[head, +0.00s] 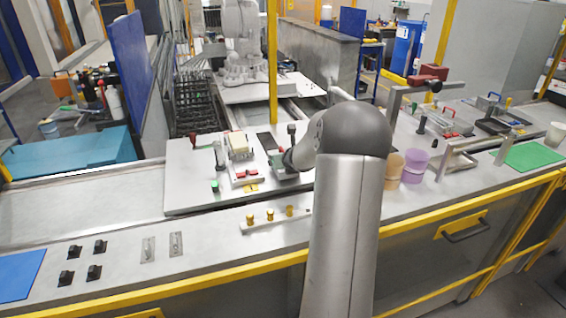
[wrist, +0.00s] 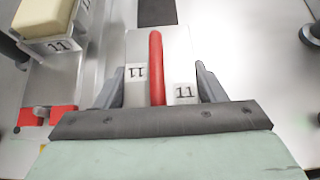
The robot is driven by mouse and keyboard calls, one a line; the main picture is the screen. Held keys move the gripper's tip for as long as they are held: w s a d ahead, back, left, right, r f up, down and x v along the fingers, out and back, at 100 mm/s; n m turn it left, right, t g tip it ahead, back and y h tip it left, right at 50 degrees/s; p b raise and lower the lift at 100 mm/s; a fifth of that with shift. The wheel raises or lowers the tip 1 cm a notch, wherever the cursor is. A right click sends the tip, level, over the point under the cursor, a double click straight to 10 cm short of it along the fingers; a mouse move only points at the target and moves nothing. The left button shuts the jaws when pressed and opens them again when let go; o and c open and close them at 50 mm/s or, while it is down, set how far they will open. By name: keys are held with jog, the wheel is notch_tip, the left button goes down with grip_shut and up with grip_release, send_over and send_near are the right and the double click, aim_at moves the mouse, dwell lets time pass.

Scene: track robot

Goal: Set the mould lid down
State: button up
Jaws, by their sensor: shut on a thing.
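My gripper (wrist: 158,78) is shut on the mould lid (wrist: 178,60), a pale grey block with a red bar along its middle and two "11" labels. One finger is on each side of the lid. The mould (wrist: 45,45), also labelled "11", stands to the left of the lid in the wrist view, with a cream block in it. In the head view the mould (head: 240,158) is left of my gripper (head: 284,172). My arm hides most of the gripper there, and the lid is not clear. I cannot tell whether the lid touches the table.
Red clamp parts (wrist: 48,115) sit at the near end of the mould. A green-topped item (head: 215,186) and a dark upright handle (head: 219,155) stand left of it. A strip with yellow knobs (head: 270,217) lies in front. Tan and purple cups (head: 415,166) stand to the right.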

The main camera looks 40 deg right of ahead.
jog(key=shift+f, duration=0.2)
jog(key=o, duration=1.2)
jog(key=shift+r, duration=0.15)
